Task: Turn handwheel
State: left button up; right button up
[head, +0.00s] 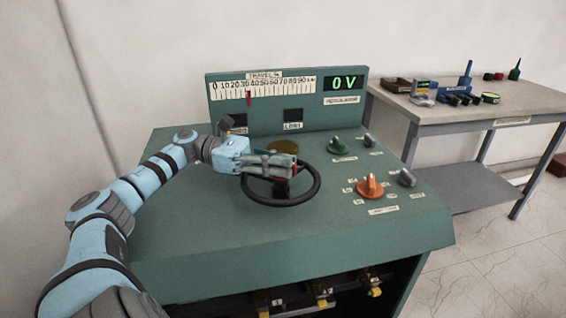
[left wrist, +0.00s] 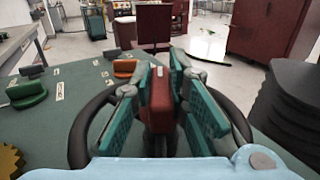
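The black handwheel (head: 308,196) lies on the sloping green top of the control desk. It also shows in the left wrist view (left wrist: 83,125), its rim passing on both sides of the fingers. My left gripper (head: 284,164) is over the middle of the wheel. In the left wrist view its two teal fingers (left wrist: 163,90) stand on either side of the wheel's red centre piece (left wrist: 160,100). They appear closed on it, though small gaps show nearer the camera. The gripper hides part of the wheel's far side. My right gripper is not in view.
The desk (head: 190,235) carries a green knob (head: 338,145), an orange knob (head: 370,187) and grey knobs. Its upright panel has a travel scale (head: 263,87) and a display (head: 343,82) reading 0 V. A side table (head: 470,110) with small items stands at right.

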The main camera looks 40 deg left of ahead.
pick_arm(q)
jog(key=o, duration=0.5)
jog(key=shift+c, duration=0.2)
jog(key=v, duration=0.7)
jog(key=shift+s+a, duration=0.2)
jog(key=shift+a, duration=0.1)
